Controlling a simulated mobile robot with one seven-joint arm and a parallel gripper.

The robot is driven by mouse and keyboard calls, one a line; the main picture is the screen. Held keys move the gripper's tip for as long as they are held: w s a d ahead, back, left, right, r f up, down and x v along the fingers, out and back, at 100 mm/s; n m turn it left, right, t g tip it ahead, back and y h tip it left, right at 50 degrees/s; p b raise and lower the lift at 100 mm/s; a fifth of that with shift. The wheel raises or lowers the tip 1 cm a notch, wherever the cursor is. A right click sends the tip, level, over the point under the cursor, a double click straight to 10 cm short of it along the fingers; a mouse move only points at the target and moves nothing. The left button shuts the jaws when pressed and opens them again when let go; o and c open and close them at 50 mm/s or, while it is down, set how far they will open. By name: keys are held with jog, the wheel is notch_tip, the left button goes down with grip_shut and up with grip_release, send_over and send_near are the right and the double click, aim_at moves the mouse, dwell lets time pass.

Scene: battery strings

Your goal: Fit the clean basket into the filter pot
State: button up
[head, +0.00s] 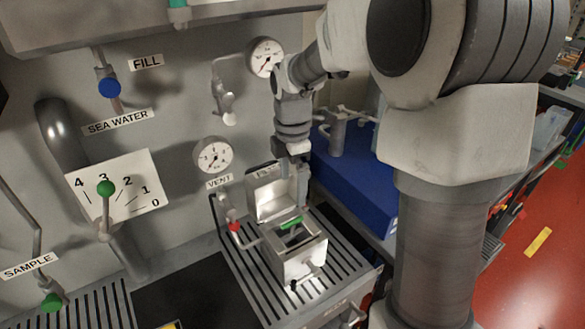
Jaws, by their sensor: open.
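The filter pot (305,262) is a square metal box on the slatted drain rack, with its lid (272,198) hinged up at the back. A green bar (291,223) lies across the pot's mouth, over a dark inner opening. It looks like the handle of a basket inside the pot; I cannot tell how deep or how level the basket sits. My gripper (300,174) points down just behind and to the right of the raised lid, apart from the green bar. It is open and holds nothing that I can see. Its fingertips are small and partly hard to make out.
A blue box (350,185) with a grey tap stands right of my gripper. A red-handled vent valve (234,226) and pipe stand close left of the pot. Gauges (214,157) and (265,58) are on the wall. A dark basin (195,290) lies left of the rack.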

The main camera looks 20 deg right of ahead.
jog(key=shift+r, duration=1.65)
jog(key=s+r+m+t, duration=0.2)
jog(key=s+r+m, duration=0.1)
jog(key=s+m, duration=0.6)
jog(key=s+r+m+t, duration=0.3)
jog(key=s+r+m, duration=0.1)
jog(key=s+m, duration=0.6)
jog(key=shift+s+m+t, duration=0.3)
jog(key=shift+s, duration=0.45)
